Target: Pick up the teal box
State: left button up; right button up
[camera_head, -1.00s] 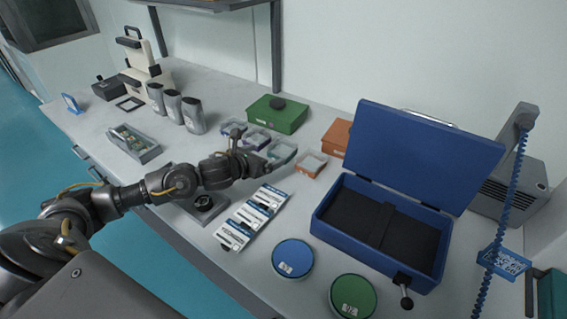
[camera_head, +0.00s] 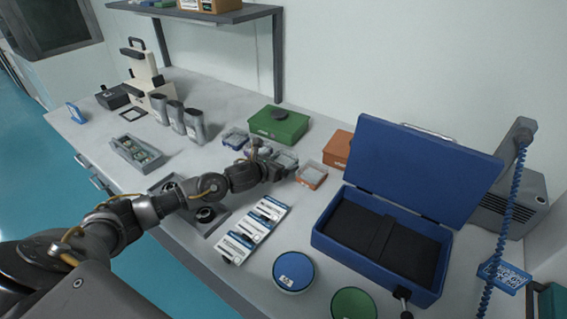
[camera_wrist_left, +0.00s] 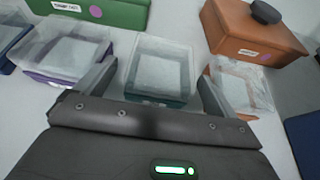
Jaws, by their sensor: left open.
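The teal box (camera_wrist_left: 159,70) is a small clear-lidded box with a teal base. In the left wrist view it lies between the two fingers of my left gripper (camera_wrist_left: 156,85), which is open around it. In the head view the teal box (camera_head: 286,157) shows just beyond my left gripper (camera_head: 284,168), partly hidden by it. I cannot tell whether the fingers touch the box. My right gripper is not in view.
A purple box (camera_wrist_left: 65,52) stands close on the left and an orange box (camera_wrist_left: 240,85) close on the right. Behind are a green case (camera_head: 278,124) and an orange case (camera_head: 339,148). An open blue case (camera_head: 380,240) stands to the right.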

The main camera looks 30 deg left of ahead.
pick_arm(q)
jog(key=shift+x, duration=1.6)
jog(key=c, duration=1.1)
jog(key=shift+r, duration=0.1)
